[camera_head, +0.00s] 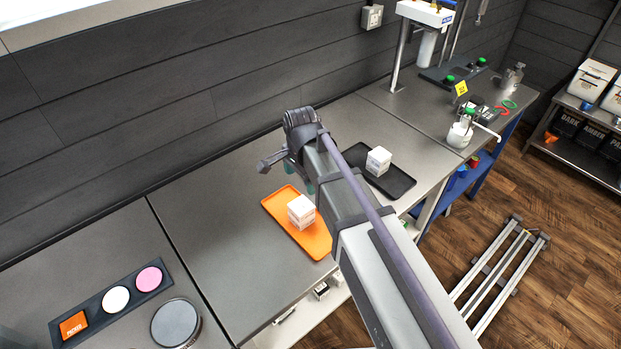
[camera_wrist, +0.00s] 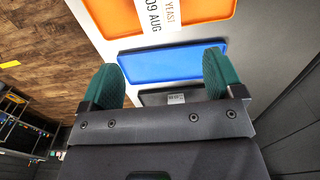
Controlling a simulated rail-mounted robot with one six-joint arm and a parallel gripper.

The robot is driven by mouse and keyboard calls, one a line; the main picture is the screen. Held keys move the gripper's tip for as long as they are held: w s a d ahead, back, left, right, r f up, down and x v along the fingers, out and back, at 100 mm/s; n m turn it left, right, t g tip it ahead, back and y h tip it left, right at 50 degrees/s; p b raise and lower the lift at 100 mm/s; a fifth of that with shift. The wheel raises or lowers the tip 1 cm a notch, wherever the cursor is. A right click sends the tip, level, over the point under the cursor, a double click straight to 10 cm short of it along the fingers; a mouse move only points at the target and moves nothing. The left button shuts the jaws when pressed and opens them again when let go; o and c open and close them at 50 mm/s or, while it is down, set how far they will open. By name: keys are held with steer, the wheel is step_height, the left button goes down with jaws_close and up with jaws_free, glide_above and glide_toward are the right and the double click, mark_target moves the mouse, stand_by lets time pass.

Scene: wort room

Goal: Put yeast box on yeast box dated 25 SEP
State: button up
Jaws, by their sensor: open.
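A white yeast box (camera_wrist: 152,14) labelled "YEAST 09 AUG" is on the orange tray (camera_wrist: 190,10) at the top of the wrist view. A label also shows on the black tray in the wrist view (camera_wrist: 150,99). My gripper (camera_wrist: 163,68) is open and empty, above the counter near the trays. No 25 SEP label is readable.
A blue tray (camera_wrist: 172,63) looks empty in the wrist view; my arm hides it in the head view. A black holder with coloured pieces (camera_head: 91,310) and a round grey plate (camera_head: 175,323) are at lower left. A bottle (camera_head: 461,130) stands at right.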

steer(key=s+d+n, duration=1)
steer(key=s+d, duration=0.2)
steer(key=d, duration=0.4)
steer(key=shift+d+n, duration=0.3)
steer(key=shift+d, duration=0.05)
